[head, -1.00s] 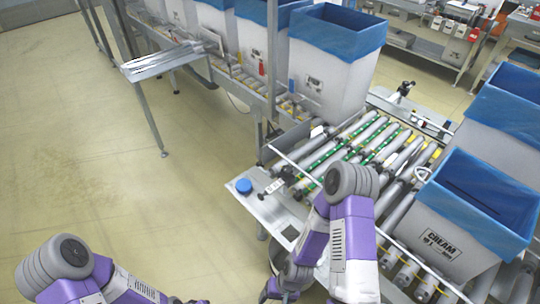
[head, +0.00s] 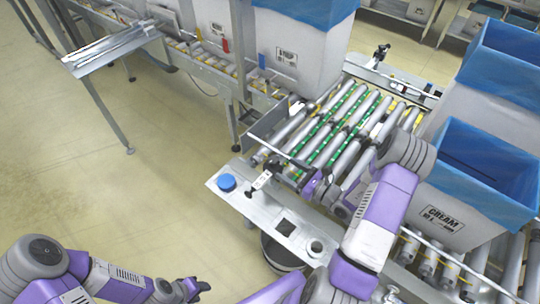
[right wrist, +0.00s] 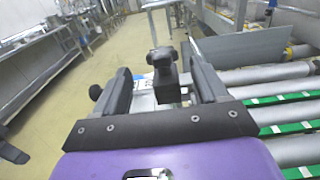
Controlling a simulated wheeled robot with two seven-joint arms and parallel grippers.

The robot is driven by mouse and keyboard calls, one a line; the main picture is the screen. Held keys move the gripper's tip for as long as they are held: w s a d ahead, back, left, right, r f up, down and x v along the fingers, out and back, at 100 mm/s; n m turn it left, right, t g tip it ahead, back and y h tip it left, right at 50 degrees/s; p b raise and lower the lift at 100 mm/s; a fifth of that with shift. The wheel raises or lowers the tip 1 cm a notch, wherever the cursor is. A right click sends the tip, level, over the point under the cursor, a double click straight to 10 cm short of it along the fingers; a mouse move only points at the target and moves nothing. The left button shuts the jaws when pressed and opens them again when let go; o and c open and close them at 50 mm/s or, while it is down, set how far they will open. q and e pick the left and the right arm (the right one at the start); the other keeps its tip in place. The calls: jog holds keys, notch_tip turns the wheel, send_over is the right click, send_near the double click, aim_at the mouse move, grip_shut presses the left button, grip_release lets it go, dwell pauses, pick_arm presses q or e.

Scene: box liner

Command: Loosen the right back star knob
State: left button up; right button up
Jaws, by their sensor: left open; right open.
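A black star knob on a post (head: 273,164) stands at the left end of the roller conveyor's near side. In the right wrist view the black knob (right wrist: 162,66) shows between the spread fingers. My right gripper (head: 306,182) is open just to the right of the knob, its fingers pointing left towards it. In the right wrist view a gap shows between the knob and each finger of the right gripper (right wrist: 158,75); whether they touch at depth I cannot tell. My left gripper (head: 195,288) is open and empty low over the floor at the bottom left.
A blue cap (head: 227,182) and another black knob (head: 251,191) sit on the metal plate (head: 255,205) nearby. A guide rail and rollers (head: 345,125) lie behind the knob. Blue-lined boxes (head: 450,205) stand at the right.

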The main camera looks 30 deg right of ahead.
aim_at(278, 162)
jog(key=b+x, duration=0.1)
jog(key=x, duration=0.6)
jog(key=shift+w, duration=0.25)
jog(key=c, duration=1)
jog(key=shift+o, duration=0.2)
